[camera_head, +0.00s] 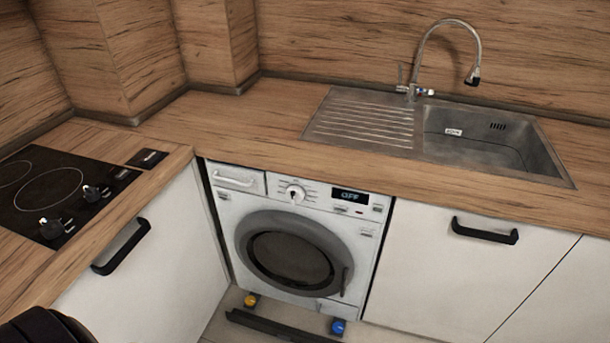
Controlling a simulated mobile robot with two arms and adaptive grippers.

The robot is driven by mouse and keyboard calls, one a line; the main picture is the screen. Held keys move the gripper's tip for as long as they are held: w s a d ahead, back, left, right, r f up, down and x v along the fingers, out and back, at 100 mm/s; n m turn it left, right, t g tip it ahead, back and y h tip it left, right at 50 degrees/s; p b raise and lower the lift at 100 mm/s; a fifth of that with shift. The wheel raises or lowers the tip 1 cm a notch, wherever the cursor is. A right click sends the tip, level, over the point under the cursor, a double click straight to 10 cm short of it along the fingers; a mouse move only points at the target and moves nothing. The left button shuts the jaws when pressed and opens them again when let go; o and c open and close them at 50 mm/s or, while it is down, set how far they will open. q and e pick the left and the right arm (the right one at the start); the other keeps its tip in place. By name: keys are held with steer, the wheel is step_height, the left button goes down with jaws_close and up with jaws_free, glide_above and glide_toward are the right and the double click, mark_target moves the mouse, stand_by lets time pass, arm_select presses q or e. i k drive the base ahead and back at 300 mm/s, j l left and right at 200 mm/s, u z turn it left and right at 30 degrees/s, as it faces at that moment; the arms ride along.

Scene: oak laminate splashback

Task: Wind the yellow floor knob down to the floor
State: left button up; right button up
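The yellow floor knob (251,300) is at the bottom left of the white washing machine (225,215), close to the floor. It is small here, and I cannot tell whether it touches the floor. A blue knob (338,326) is at the machine's bottom right. A dark strip (280,328) lies low in front of the machine between the two knobs. The machine's round door is shut and its display (350,196) reads OFF. Neither of my grippers is in view.
The wooden counter (240,120) runs over the machine, with a metal sink (475,140) and a tap (415,90) at right. A black hob (60,190) is at left. Cabinet handles (121,247) (484,230) stick out on both sides. Little floor shows.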

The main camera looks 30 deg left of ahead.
mark_target(250, 300)
steer(key=u, duration=1.1)
